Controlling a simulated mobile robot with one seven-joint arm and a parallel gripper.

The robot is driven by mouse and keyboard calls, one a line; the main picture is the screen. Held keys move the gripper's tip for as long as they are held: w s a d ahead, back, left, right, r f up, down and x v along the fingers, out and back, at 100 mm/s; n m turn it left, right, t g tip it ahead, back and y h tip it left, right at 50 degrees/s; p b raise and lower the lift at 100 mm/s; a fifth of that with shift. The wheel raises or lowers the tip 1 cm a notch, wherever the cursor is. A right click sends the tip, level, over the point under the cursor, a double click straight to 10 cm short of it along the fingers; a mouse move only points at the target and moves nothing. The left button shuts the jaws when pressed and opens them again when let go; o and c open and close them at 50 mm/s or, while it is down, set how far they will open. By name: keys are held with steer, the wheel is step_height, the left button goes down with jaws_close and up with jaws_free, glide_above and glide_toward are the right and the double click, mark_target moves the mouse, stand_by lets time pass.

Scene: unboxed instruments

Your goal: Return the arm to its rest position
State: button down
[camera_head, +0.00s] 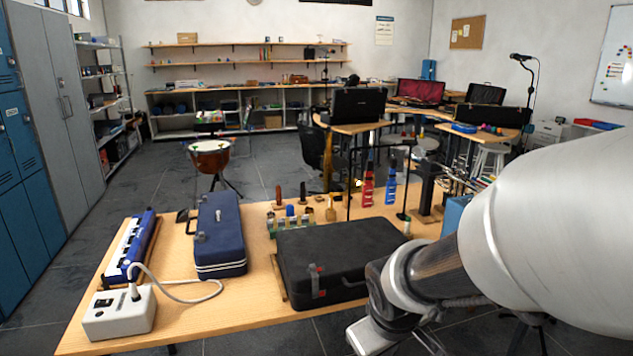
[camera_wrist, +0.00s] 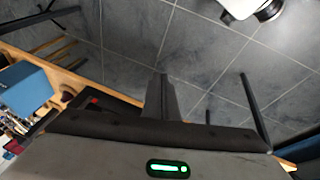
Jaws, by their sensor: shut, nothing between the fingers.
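My arm (camera_head: 540,220) reaches in from the right edge in the head view. Its far end bends down at the table's front right edge, beside the black case (camera_head: 330,255), partly covering that corner in the picture. My fingertips cannot be made out in the head view. In the wrist view my gripper (camera_wrist: 163,97) has its dark fingers together with nothing between them. Grey floor tiles lie beyond the fingers.
The wooden table (camera_head: 225,312) carries a blue case (camera_head: 220,235), a blue keyboard (camera_head: 130,245), a white box (camera_head: 120,315) with a cable, and small instruments. A blue box (camera_wrist: 22,92) shows at left in the wrist view. Open floor (camera_head: 262,165) lies behind the table.

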steer(key=s+d+r+m+t+y+p, duration=0.15)
steer(key=s+r+m, duration=0.35)
steer(key=s+r, duration=0.85)
step_height(320, 180, up, 22)
steer(key=w+p, duration=0.1)
steer(key=p, duration=1.9)
steer(key=shift+w+f, duration=0.2)
steer(key=shift+w, duration=0.05)
steer(key=shift+f+h, duration=0.1)
steer(key=shift+h, duration=0.15)
